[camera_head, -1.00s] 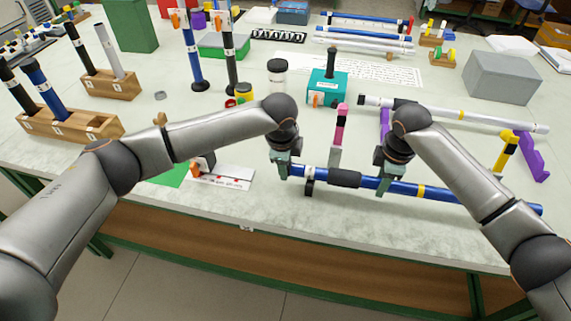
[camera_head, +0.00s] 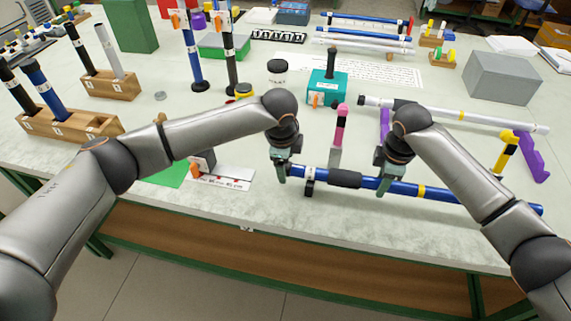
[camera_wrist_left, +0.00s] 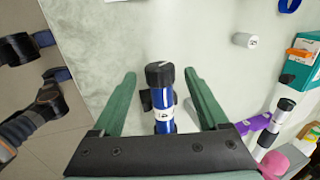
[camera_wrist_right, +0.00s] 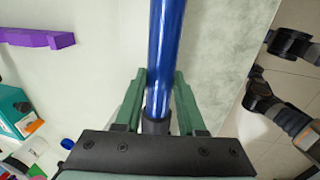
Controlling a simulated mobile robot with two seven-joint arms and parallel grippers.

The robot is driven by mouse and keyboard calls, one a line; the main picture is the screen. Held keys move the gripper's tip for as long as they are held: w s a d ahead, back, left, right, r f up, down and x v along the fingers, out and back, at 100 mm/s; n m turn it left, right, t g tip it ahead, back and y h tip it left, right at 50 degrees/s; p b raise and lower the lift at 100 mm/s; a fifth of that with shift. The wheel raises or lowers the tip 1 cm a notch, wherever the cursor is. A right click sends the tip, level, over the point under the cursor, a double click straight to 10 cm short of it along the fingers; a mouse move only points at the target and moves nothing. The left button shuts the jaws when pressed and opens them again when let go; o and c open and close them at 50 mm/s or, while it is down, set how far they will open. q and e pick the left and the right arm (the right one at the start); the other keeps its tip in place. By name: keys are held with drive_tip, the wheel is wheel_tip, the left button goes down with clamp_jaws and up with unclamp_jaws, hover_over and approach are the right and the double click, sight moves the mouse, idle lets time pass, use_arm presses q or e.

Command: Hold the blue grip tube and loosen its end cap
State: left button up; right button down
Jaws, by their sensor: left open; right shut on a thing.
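The blue grip tube (camera_head: 400,187) lies level near the table's front edge, with a black sleeve (camera_head: 345,179) and a yellow band. My right gripper (camera_head: 384,184) is shut on it just right of the sleeve; the tube also runs between its fingers in the right wrist view (camera_wrist_right: 165,60). My left gripper (camera_head: 283,172) is open at the tube's left end. In the left wrist view, the black end cap (camera_wrist_left: 160,74) sits on the tube end, between the spread fingers with a gap on each side. The left gripper mostly hides the cap in the head view.
A small black support (camera_head: 310,187) stands under the tube near its left end. A pink-topped post (camera_head: 341,125) stands behind it. A white tube (camera_head: 480,118) rests on purple stands farther back. A teal box (camera_head: 327,88) and wooden racks (camera_head: 75,124) stand beyond and left.

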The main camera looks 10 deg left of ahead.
use_arm(q)
drive_tip(key=v, duration=1.1)
drive_tip(key=shift+f, duration=0.2)
use_arm(e)
drive_tip(key=shift+f, duration=0.5)
drive_tip(key=shift+c, duration=2.1)
unclamp_jaws()
